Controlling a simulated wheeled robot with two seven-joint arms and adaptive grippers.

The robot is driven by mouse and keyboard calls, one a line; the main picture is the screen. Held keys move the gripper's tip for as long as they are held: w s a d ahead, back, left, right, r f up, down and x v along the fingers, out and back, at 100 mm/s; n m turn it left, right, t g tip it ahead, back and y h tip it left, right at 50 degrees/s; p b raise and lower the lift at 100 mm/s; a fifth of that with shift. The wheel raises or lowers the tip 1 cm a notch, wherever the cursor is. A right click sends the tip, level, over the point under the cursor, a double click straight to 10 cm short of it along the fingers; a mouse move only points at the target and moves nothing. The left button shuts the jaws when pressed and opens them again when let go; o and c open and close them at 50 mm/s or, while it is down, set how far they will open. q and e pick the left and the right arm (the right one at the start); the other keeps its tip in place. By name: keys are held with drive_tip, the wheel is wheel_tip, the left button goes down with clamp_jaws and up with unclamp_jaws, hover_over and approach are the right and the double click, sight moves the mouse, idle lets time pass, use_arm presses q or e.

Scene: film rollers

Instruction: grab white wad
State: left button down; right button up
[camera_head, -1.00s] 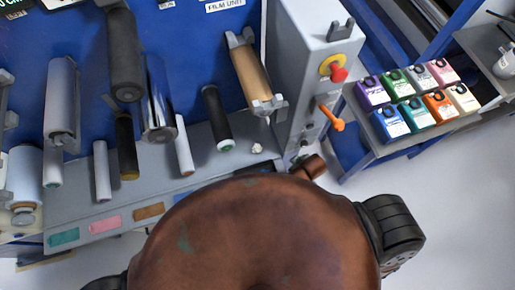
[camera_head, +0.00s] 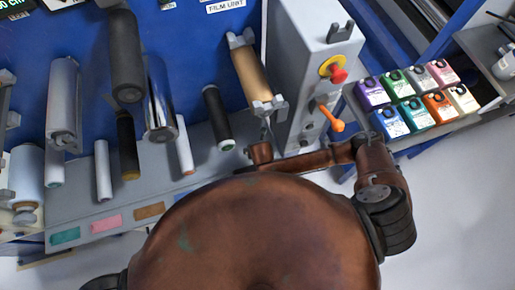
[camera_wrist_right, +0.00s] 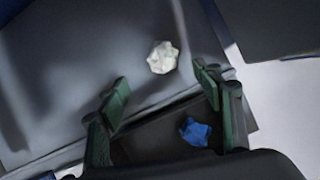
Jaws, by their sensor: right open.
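The white wad (camera_wrist_right: 163,57) is a small crumpled ball on the grey surface (camera_wrist_right: 100,50) in the right wrist view. It lies ahead of the fingertips of my right gripper (camera_wrist_right: 162,92), apart from them and nearer the right finger. The green-padded fingers are spread apart with nothing held. In the head view my right arm reaches over the front of the grey shelf (camera_head: 165,165) and hides the wad. My left gripper is in neither current view.
A blue wad (camera_wrist_right: 195,131) lies on a darker area between the fingers in the wrist view. Several rollers, including a black one (camera_head: 217,118), stand over the shelf. The grey post (camera_head: 312,75) with red and orange knobs is close to my right arm.

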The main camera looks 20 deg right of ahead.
drive_tip(key=shift+w+d+f, duration=0.2)
drive_tip(key=shift+f, duration=0.15)
drive_tip(key=shift+b+x, duration=0.3)
drive_tip(key=shift+x, duration=0.65)
drive_tip(key=x, duration=0.2)
drive_tip(key=b+x, duration=0.1)
drive_tip(key=x, duration=0.2)
drive_tip(key=shift+w+d, duration=0.15)
drive_tip(key=shift+w, duration=0.2)
drive_tip(key=shift+r, duration=0.1)
drive_tip(key=shift+c, duration=0.4)
drive_tip(key=c, duration=0.8)
